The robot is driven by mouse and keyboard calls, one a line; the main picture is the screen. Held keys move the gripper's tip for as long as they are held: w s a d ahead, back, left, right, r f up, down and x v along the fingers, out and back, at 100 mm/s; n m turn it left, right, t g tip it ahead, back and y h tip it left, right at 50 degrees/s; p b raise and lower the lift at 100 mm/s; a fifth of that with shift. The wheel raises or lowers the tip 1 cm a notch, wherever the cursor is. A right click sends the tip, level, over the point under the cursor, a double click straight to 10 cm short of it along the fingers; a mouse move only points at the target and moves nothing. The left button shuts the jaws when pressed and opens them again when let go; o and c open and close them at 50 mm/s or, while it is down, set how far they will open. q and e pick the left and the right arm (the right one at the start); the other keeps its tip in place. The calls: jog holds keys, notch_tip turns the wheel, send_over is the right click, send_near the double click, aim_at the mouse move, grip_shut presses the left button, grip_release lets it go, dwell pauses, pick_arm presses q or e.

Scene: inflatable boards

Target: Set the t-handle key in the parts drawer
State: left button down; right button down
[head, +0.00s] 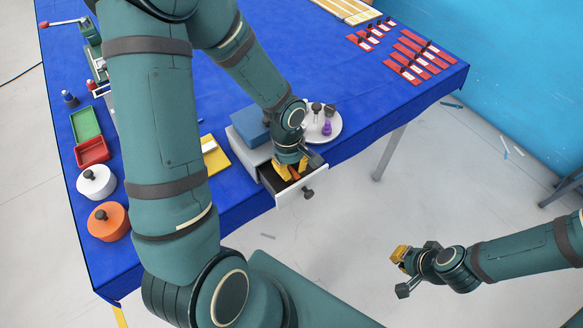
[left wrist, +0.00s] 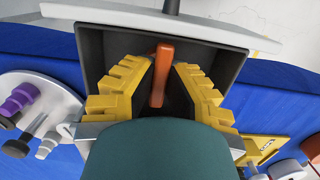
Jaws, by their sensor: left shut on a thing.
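The parts drawer (head: 299,199) is pulled open from a small grey cabinet at the table's front edge. It fills much of the left wrist view, where its dark inner wall (left wrist: 215,55) and pale front show. The orange t-handle key (left wrist: 160,75) is between my left gripper's yellow fingers (left wrist: 160,85), inside the drawer's outline. My left gripper (head: 290,170) reaches down into the drawer in the head view and is shut on the key. The key's lower part is hidden. My right gripper (head: 401,256) hangs over the floor at right, away from the table; its finger gap is unclear.
A blue block (head: 250,127) lies on the cabinet. A round plate (head: 322,127) with several small items stands right beside it. A yellow pad (head: 214,157) lies left. Pots, red and green trays line the table's left edge. Red-and-white cards lie far right.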

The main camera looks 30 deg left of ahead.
pick_arm(q)
jog(key=shift+f, duration=0.1)
jog(key=c, duration=1.1)
grip_release()
jog(key=r, duration=0.4)
jog(key=a+r+p, duration=0.1)
jog(key=r, duration=0.7)
jog(key=shift+w+a+r, duration=0.1)
jog(key=shift+w+a, duration=0.05)
jog(key=shift+w, duration=0.1)
